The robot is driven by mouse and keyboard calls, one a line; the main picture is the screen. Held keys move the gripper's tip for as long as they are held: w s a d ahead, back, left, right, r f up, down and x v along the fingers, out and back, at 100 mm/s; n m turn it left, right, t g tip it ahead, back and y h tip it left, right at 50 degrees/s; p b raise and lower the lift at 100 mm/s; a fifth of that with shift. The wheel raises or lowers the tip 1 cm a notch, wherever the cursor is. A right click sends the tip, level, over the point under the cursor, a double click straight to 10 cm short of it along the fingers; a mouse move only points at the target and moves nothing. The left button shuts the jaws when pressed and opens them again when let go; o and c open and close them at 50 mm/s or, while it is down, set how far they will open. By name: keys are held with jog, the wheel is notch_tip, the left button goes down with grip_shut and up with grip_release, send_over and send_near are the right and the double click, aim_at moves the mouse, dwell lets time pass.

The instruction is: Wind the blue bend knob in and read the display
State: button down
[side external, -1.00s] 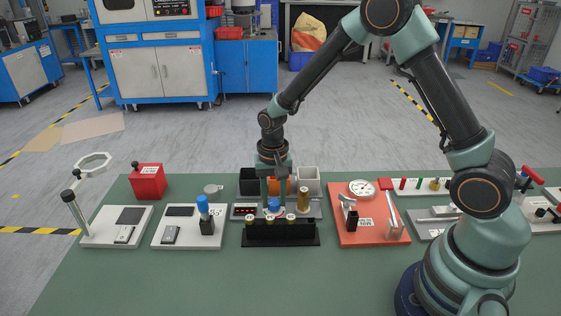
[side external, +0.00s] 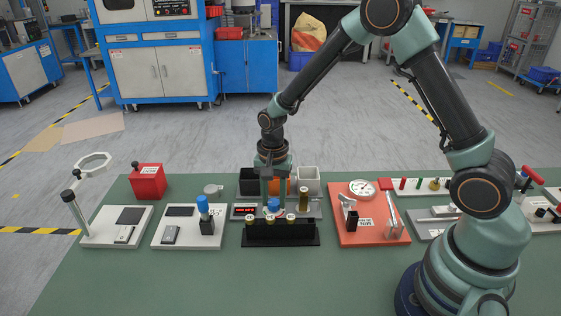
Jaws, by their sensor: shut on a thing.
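The blue bend knob (side external: 274,204) sits at the middle of a grey fixture (side external: 314,212) in the centre of the bench. My gripper (side external: 273,197) points straight down and is shut on the knob; its fingers hide part of it. The small display (side external: 244,210) is on the fixture's left side, left of the knob. It glows red on a dark face, but its characters are too small to read. A brass cylinder (side external: 304,199) stands upright on the fixture, right of the knob.
A black rack (side external: 281,237) with several brass-topped pieces stands in front of the fixture. Black, orange and light grey bins (side external: 309,180) stand behind. A white board (side external: 177,240) lies to the left, a red-orange board (side external: 372,238) to the right. The front bench is clear.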

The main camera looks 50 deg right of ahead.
aim_at(274, 202)
jog(key=shift+c, duration=2.4)
grip_release()
jog(key=shift+r, duration=0.1)
notch_tip(274, 202, up, 12)
